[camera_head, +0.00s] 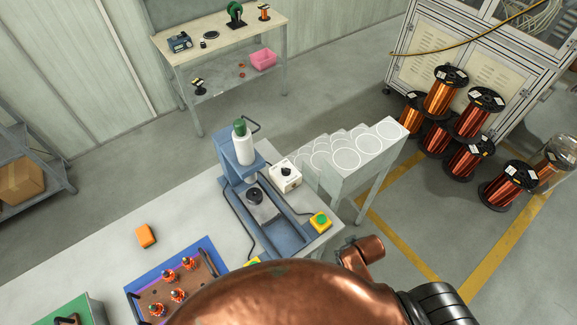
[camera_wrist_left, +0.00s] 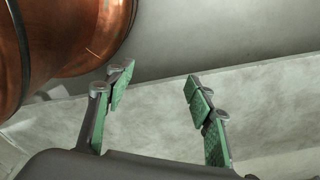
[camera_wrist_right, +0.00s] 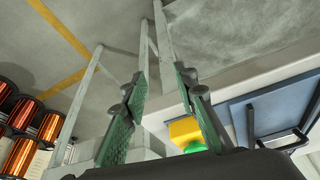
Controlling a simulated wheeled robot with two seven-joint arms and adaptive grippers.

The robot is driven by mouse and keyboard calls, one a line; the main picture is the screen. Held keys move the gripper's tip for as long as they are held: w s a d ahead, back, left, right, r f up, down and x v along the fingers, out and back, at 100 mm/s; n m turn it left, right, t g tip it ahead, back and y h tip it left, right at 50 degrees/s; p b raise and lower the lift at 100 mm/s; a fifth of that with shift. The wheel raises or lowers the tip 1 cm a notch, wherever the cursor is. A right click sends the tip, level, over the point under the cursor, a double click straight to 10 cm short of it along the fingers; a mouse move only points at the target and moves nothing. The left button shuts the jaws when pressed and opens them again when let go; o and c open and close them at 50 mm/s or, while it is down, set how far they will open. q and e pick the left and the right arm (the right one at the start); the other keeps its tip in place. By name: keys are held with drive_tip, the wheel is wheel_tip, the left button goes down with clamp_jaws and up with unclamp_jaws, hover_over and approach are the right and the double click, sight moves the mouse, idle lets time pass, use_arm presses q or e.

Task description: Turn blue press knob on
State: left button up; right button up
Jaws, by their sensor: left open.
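The blue press (camera_head: 262,215) stands on the pale workbench in the head view, with a green-capped white cylinder at its top. A white box (camera_head: 286,182) with a black knob (camera_head: 286,171) sits on the bench right beside it. I cannot make out the knob's setting. My left gripper (camera_wrist_left: 160,85) is open and empty in the left wrist view, with no knob near it. My right gripper (camera_wrist_right: 162,78) is open and empty in the right wrist view. Neither gripper shows in the head view, where my copper-coloured arm covers the bottom.
A yellow box with a green button (camera_head: 320,221) is at the bench's right corner; one also shows in the right wrist view (camera_wrist_right: 186,130). A blue-edged tray (camera_head: 135,284) and orange block (camera_head: 146,236) lie left. A pale stand (camera_head: 368,165) is right of the press.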

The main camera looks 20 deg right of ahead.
wheel_tip(320, 180, up, 6)
drive_tip(key=w+a+n, duration=0.1)
drive_tip(key=w+a, duration=0.1)
drive_tip(key=w+a+n+y, duration=0.1)
drive_tip(key=w+a, duration=0.2)
drive_tip(key=w+a+n+y, duration=0.1)
drive_tip(key=w+a, duration=0.2)
drive_tip(key=w+a+r+n+y+p, duration=0.1)
drive_tip(key=w+a+n, duration=0.1)
drive_tip(key=w+a, duration=0.1)
drive_tip(key=shift+w, duration=0.55)
drive_tip(key=w+a+n, duration=0.3)
drive_tip(key=w, duration=0.6)
drive_tip(key=n+g, duration=0.1)
approach(288, 169)
drive_tip(key=f, duration=0.1)
drive_tip(key=shift+y, duration=0.3)
drive_tip(key=x, duration=0.8)
drive_tip(key=shift+w+r, duration=0.1)
drive_tip(key=shift+w, duration=0.2)
clamp_jaws()
